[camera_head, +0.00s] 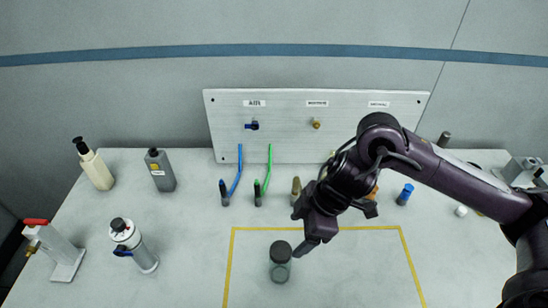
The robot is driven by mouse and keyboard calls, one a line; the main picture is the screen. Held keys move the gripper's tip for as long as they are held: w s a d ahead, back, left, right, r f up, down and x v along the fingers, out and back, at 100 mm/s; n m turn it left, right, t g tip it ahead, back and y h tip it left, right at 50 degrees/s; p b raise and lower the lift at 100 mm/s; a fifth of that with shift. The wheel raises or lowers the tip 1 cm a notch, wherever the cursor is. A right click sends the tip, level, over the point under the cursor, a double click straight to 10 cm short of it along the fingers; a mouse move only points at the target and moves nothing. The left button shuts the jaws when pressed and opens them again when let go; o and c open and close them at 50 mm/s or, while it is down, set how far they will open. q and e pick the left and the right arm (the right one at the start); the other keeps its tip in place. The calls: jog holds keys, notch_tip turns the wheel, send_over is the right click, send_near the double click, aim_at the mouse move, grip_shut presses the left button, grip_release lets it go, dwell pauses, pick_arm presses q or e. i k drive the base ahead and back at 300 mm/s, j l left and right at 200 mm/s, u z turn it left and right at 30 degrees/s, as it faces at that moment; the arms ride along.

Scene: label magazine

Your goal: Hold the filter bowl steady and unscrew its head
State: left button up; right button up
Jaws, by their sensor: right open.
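What looks like the filter bowl (280,273) stands upright on the bench inside the yellow outline. It is a short, grey-green vessel, and its dark round head (280,251) sits on top. My right gripper (337,231) is open and empty, just right of the bowl and slightly behind it. One finger points down close to the head's right side, with a small apparent gap; the other is farther right. My left gripper is out of view.
A yellow outline (231,262) marks the bench (190,270). A pump bottle (98,170), a grey bottle (160,172), a red-handled stand (68,258) and a white canister (142,253) stand left. Blue and green hoses (269,165) rise before the labelled panel (290,135).

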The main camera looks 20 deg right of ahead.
aim_at(280, 274)
jog(key=k, duration=1.5)
